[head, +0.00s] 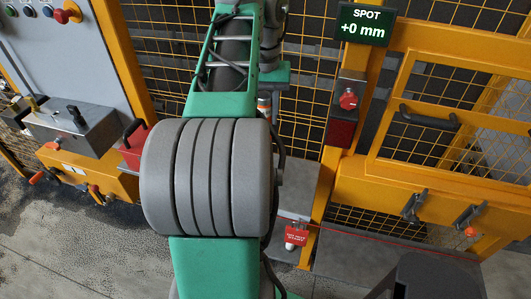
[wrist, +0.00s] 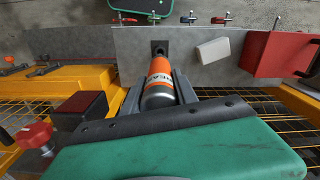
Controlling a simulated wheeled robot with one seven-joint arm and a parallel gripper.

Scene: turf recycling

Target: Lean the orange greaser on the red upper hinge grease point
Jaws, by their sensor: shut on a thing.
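The orange greaser (wrist: 159,84), a cylinder with a grey end and dark neck, is in my gripper (wrist: 160,78) in the wrist view. The fingers are shut on its two sides. In the head view my arm covers most of that area, and I cannot clearly make out the gripper. A red knob (head: 348,99) sits above a dark red block (head: 341,131) on the orange gate post; this looks like the upper hinge grease point. The wrist view shows a red knob (wrist: 34,136) and dark red block (wrist: 84,112) at the left, apart from the greaser.
An orange mesh gate (head: 450,120) stands at the right below a "SPOT +0 mm" display (head: 363,26). A lower red label (head: 296,234) is on a grey block. A grey panel (wrist: 205,55) with a white block (wrist: 212,51) and a red box (wrist: 277,53) lies beyond the greaser.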

